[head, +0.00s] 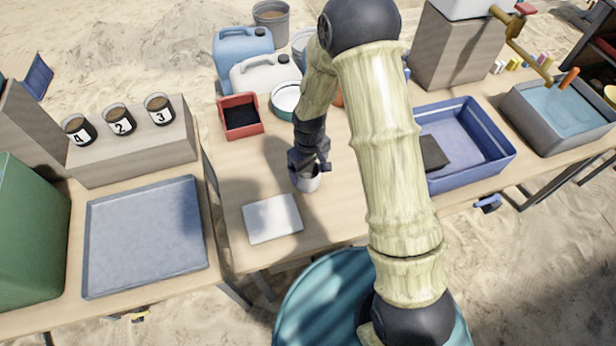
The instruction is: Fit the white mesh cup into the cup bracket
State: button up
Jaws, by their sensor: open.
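A small pale cup (307,182), which looks like the white mesh cup, stands on the middle table. My gripper (309,168) is directly over it, pointing down, with open fingers at the cup's rim. The fingers hide part of the rim and the inside, and I cannot tell whether they touch it. The mesh is too small to make out. I cannot identify the cup bracket with certainty. A small blue fitting (488,204) sticks out at the front edge of the right table, but its shape is unclear.
A white flat plate (272,219) lies just in front of the cup. A red bin (240,116) and a white-and-green bowl (286,98) stand behind. A blue basin (500,158) is to the right, partly behind my arm. A grey tray (143,237) covers the left table.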

aim_at(308, 177)
jog(key=f, duration=0.5)
jog(key=shift+w+a, duration=0.1)
jog(key=shift+a, duration=0.1)
jog(key=shift+w+f, duration=0.1)
jog(key=shift+w, duration=0.05)
jog(key=shift+s+a, duration=0.1)
jog(key=shift+s, duration=0.1)
jog(key=shift+w, duration=0.1)
jog(key=shift+d, duration=0.2)
jog(key=c, duration=0.3)
jog(key=shift+a, duration=0.1)
jog(key=c, duration=0.8)
jog(key=shift+c, duration=0.2)
